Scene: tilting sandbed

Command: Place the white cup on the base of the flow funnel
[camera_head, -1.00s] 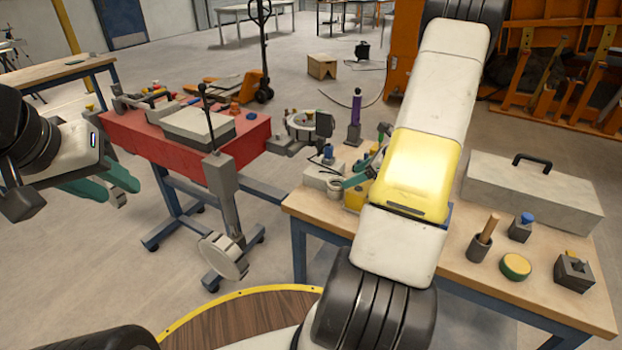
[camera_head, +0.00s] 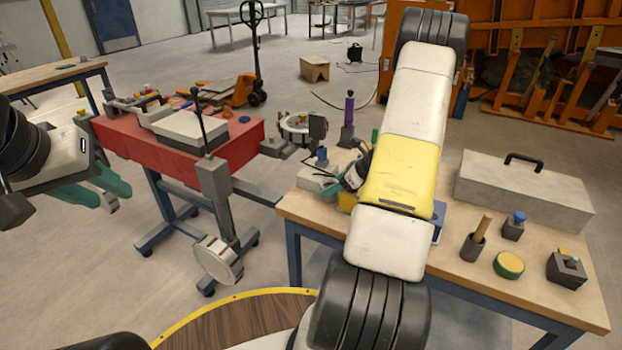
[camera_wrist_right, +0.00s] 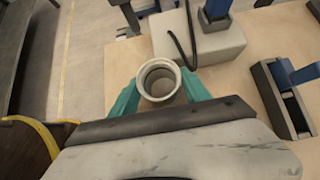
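The white cup (camera_wrist_right: 158,83) is upright and seen from above in the right wrist view, standing on the wooden bench top (camera_wrist_right: 235,88). My right gripper (camera_wrist_right: 160,84) has its two green fingers spread on either side of the cup. I cannot tell whether they touch it. In the head view my right gripper (camera_head: 335,188) is low at the bench's left end, and the cup is mostly hidden there. My left gripper (camera_head: 112,188) is open and empty at the left, in front of the red table. I cannot clearly identify the flow funnel.
A pale block (camera_wrist_right: 199,37) with a black cable stands just beyond the cup. A dark clamp-like tool (camera_wrist_right: 285,98) lies right of it. A grey case (camera_head: 525,185) and several small items occupy the bench's right. The red table (camera_head: 235,150) stands left, with a gap between.

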